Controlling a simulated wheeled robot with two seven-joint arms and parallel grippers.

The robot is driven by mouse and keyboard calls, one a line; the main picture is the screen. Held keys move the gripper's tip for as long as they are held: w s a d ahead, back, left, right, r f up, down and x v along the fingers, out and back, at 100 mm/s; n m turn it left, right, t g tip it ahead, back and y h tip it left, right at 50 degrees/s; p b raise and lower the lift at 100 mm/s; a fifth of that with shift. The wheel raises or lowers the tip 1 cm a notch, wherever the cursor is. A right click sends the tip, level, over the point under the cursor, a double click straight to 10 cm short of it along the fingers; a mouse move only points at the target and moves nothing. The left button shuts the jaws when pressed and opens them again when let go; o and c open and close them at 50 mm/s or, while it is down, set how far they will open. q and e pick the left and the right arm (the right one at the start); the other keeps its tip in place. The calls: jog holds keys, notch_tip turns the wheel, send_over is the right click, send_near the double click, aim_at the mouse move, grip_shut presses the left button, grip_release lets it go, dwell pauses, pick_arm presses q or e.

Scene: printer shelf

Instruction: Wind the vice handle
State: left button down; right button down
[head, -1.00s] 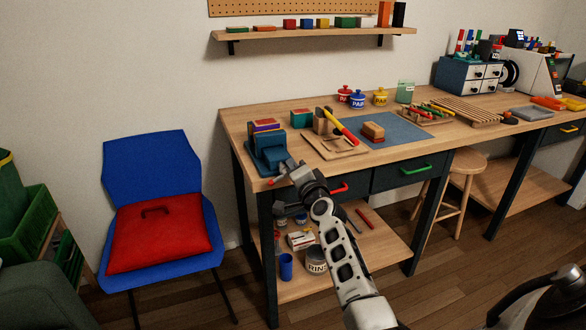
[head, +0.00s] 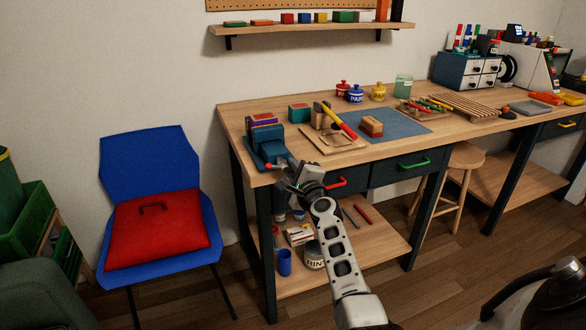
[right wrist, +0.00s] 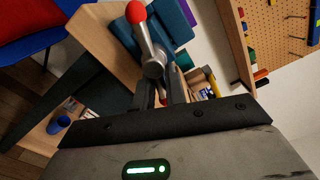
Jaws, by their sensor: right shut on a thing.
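The blue vice (head: 266,140) stands on the front left corner of the workbench. Its metal handle with a red ball end (head: 268,167) sticks out at the front edge. In the right wrist view, the handle (right wrist: 145,38) runs from the red ball to a round metal hub, with part of the blue vice (right wrist: 172,20) behind it. My right gripper (head: 289,177) is at the front of the vice, shut on the handle. In the right wrist view, its fingers (right wrist: 162,88) close around the handle near the hub, partly hiding it.
The workbench (head: 240,120) holds a wooden board, a yellow-and-red tool, a blue mat (head: 398,124) and several pots. Drawers with red and green handles (head: 414,166) lie under the top, close to my right arm. A blue chair with a red cushion (head: 158,230) stands at the left.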

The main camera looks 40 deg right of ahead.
jog(key=shift+a+f+m, duration=0.1)
jog(key=shift+f+m, duration=0.15)
jog(key=shift+m, duration=0.15)
jog(key=c, duration=1.5)
grip_release()
jog(key=shift+s, duration=0.1)
jog(key=shift+o, duration=0.2)
jog(key=shift+f, duration=0.1)
